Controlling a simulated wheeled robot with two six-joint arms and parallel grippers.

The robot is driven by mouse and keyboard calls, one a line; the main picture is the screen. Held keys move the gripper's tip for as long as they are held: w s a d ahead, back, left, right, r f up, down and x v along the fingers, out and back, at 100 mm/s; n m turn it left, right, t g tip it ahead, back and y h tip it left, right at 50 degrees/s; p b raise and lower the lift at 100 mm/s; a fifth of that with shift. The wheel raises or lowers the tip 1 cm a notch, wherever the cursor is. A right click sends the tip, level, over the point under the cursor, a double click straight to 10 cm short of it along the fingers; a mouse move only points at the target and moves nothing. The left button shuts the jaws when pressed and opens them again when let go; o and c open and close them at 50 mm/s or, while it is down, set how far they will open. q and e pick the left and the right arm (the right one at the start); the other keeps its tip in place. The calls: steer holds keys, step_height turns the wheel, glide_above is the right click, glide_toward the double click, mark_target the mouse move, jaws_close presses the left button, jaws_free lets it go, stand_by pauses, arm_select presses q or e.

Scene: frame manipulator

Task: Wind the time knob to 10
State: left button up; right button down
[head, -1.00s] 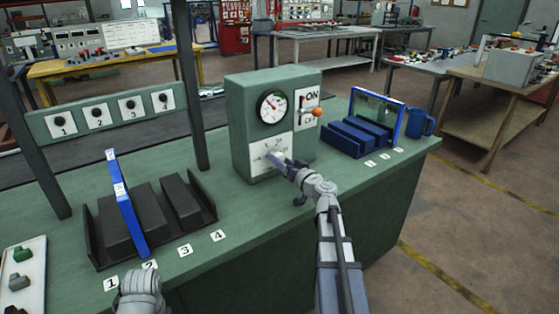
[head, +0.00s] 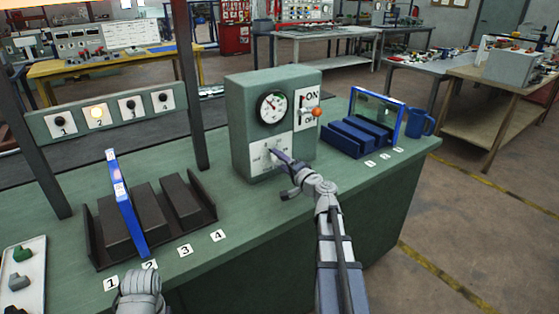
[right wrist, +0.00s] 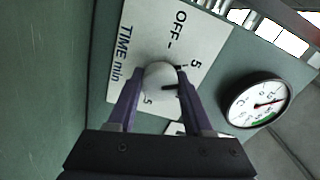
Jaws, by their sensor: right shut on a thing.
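The time knob (right wrist: 160,76) is a pale round knob on a white plate (right wrist: 125,70) marked "TIME min", "OFF" and "5". The plate shows on the front of the green control box (head: 240,125) in the head view. My right gripper (right wrist: 159,92) is shut on the knob, one finger on each side; it also shows in the head view (head: 279,156). A dark mark on the knob points toward the right finger, past the 5. The 10 cannot be read. My left gripper's fingers do not show; only part of that arm is at the bottom left.
A round gauge (head: 272,107) and an ON lever with an orange ball (head: 317,112) are on the box. Lamp 2 (head: 97,114) on the numbered panel is lit. A black rack (head: 95,238) stands left, a blue rack (head: 343,146) and mug (head: 420,124) right.

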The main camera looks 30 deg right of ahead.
steer(key=m, duration=1.1)
steer(key=shift+m, duration=0.5)
stand_by(0.3)
steer(key=shift+c, duration=1.5)
jaws_free()
steer(key=s, duration=0.8)
steer(key=shift+d, duration=0.3)
steer(key=shift+w, duration=0.1)
